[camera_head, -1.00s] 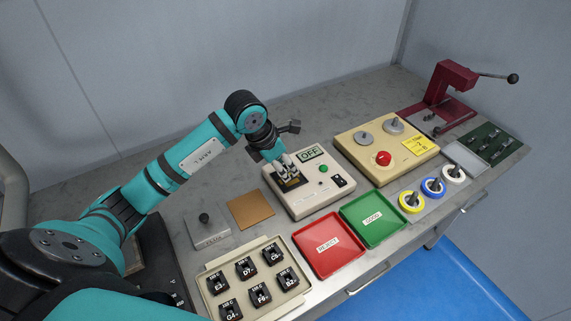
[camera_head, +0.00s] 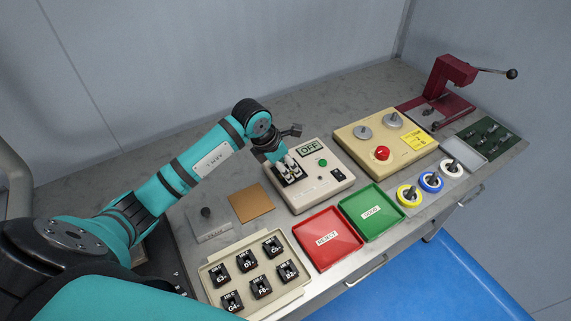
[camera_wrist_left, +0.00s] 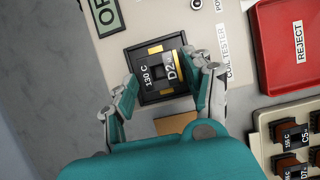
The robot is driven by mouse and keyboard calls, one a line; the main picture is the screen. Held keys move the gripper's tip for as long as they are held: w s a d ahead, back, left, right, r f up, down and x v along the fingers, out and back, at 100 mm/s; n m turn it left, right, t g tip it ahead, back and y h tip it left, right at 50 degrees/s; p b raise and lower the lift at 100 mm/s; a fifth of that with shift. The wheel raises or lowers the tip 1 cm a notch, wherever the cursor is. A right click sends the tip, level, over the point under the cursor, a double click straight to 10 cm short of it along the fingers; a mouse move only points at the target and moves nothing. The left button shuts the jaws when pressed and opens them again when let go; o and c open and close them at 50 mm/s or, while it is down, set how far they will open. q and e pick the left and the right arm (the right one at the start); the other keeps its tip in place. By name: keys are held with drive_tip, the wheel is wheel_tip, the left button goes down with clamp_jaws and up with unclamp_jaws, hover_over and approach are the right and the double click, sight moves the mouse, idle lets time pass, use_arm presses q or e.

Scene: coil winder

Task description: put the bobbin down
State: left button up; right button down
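The bobbin (camera_wrist_left: 159,70), a dark block labelled "130 C" and "D2", sits in the square dark nest of the coil tester (camera_head: 325,186). The tester's display (camera_head: 309,148) reads OFF. My left gripper (camera_head: 287,170) is at the nest, pointing down. In the left wrist view its fingers (camera_wrist_left: 162,75) stand on either side of the bobbin, spread wider than the block, with a narrow gap visible. The fingers partly hide the bobbin in the head view. My right gripper is not in view.
A cream tray (camera_head: 207,274) with several labelled bobbins lies at front left. A red REJECT tray (camera_head: 340,252) and green GOOD tray (camera_head: 385,228) lie in front of the tester. A brown pad (camera_head: 251,203) is left of it. The winder (camera_head: 405,150) stands behind right.

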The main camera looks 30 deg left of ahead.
use_arm(q)
drive_tip(key=shift+o, duration=0.2)
drive_tip(key=shift+r, duration=0.15)
drive_tip(key=b+v, duration=0.1)
drive_tip(key=v, duration=1.1)
idle(1.4)
